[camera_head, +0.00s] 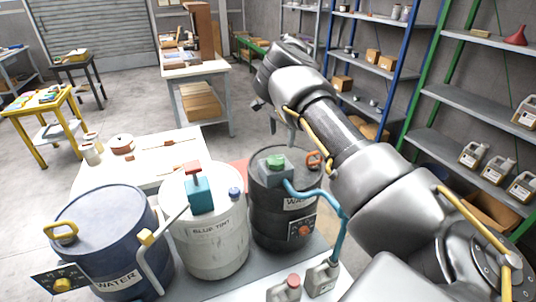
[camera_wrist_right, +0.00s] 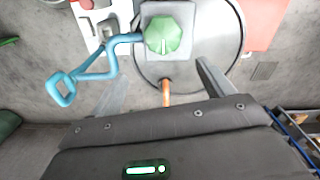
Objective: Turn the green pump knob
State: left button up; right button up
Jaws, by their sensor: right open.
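The green pump knob (camera_head: 276,161) sits on a grey block on top of the dark barrel (camera_head: 270,215), right of the white barrel. In the right wrist view the faceted green knob (camera_wrist_right: 164,35) shows from above on its square grey block (camera_wrist_right: 189,45). My right gripper (camera_head: 281,122) is above and beyond the barrel in the head view. Its two fingers (camera_wrist_right: 160,88) are apart and empty in the wrist view, with the knob ahead of them, not between them. My left gripper is not in view.
A teal hose (camera_head: 325,195) runs from the knob's block; an orange handle (camera_head: 314,160) sits at the barrel's edge. The white "BLUE TINT" barrel (camera_head: 215,245) and blue "WATER" barrel (camera_head: 105,235) stand left. Small jugs (camera_head: 322,277) stand in front. Shelves (camera_head: 465,95) line the right.

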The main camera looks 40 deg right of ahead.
aim_at(275, 159)
jog(key=f+p, duration=0.1)
jog(key=f, duration=0.1)
jog(key=a+f+p, duration=0.1)
jog(key=f, duration=0.2)
jog(key=w+f+p, duration=0.1)
jog(key=f, duration=0.2)
jog(key=shift+a+f, duration=0.2)
jog(key=shift+f, duration=0.85)
jog(key=shift+c, duration=0.2)
jog(key=c, duration=0.9)
